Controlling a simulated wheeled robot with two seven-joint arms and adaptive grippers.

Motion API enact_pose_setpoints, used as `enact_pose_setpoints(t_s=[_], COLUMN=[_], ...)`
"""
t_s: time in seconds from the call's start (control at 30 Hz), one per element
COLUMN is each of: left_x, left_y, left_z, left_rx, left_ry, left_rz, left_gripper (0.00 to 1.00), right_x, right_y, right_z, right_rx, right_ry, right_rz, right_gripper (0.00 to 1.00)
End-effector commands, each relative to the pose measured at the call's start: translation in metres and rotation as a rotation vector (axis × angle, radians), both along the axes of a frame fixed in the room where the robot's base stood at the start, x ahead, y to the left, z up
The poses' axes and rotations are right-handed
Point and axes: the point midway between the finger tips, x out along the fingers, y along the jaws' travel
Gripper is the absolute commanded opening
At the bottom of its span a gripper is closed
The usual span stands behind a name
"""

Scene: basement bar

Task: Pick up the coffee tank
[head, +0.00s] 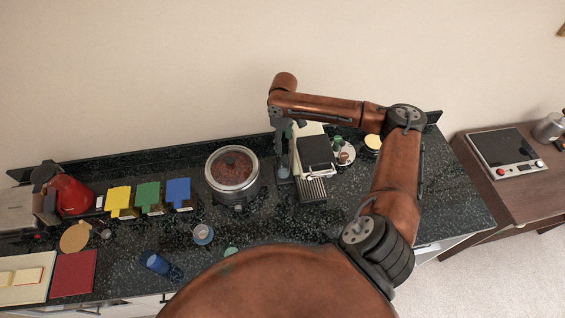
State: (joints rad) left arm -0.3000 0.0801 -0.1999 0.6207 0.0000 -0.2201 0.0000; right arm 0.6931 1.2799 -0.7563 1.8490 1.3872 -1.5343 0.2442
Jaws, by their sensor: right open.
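A cream and black machine that looks like a coffee machine (316,152) stands on the dark speckled counter, with a ridged tray (313,189) at its front. I cannot single out the coffee tank; it may be part of this machine or hidden behind my arm. From this height I cannot tell whether the fingers touch the machine. My left gripper is not in view.
Left on the counter are yellow (119,200), green (148,197) and blue (179,192) items and a red and black appliance (70,194). A blue cup (160,265) lies near the front edge. The counter's right end is clear.

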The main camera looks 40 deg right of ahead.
Motion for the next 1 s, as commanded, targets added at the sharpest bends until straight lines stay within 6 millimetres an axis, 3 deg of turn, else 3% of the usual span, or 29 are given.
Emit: enact_pose_setpoints(t_s=[0.27, 0.6, 0.93, 1.0], left_x=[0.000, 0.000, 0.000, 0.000], left_y=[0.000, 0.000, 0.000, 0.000], left_z=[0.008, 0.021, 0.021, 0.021], left_rx=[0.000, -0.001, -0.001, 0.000], left_ry=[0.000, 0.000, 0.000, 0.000], left_rz=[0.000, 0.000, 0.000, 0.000], left_gripper=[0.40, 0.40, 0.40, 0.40], right_x=[0.000, 0.000, 0.000, 0.000], right_y=[0.001, 0.001, 0.001, 0.001], right_z=[-0.031, -0.084, -0.091, -0.091], right_rx=[0.002, 0.002, 0.001, 0.001], right_ry=[0.001, -0.002, -0.003, -0.003], right_rz=[-0.001, -0.002, -0.001, -0.001], right_gripper=[0.52, 0.52, 0.52, 0.47])
